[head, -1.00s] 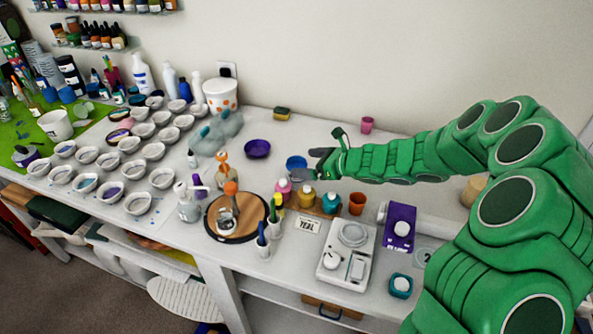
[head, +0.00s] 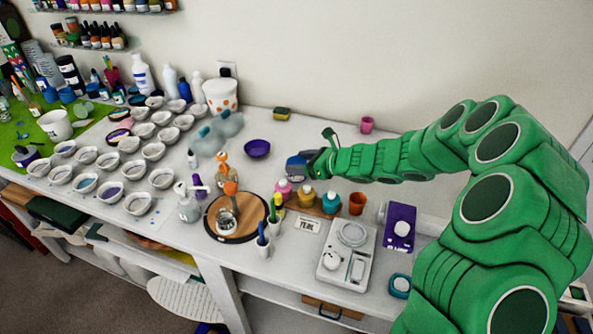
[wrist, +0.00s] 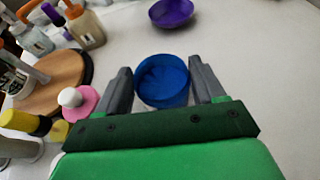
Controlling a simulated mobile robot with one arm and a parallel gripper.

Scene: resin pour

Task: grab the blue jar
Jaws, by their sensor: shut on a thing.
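The blue jar (wrist: 162,82) is a round, open-topped blue container between the two grey fingers in the wrist view. In the head view the blue jar (head: 296,168) is partly hidden by my gripper (head: 308,163), which reaches it from the right. In the wrist view my gripper (wrist: 163,88) is shut on the jar, one finger on each side. The jar is upright, and I cannot tell whether it is clear of the table.
A pink bottle (head: 283,190), a yellow bottle (head: 307,196) and a teal bottle (head: 331,202) stand just in front of the jar. A purple bowl (head: 257,149) lies to its left. A round wooden board (head: 252,228) holds a cup.

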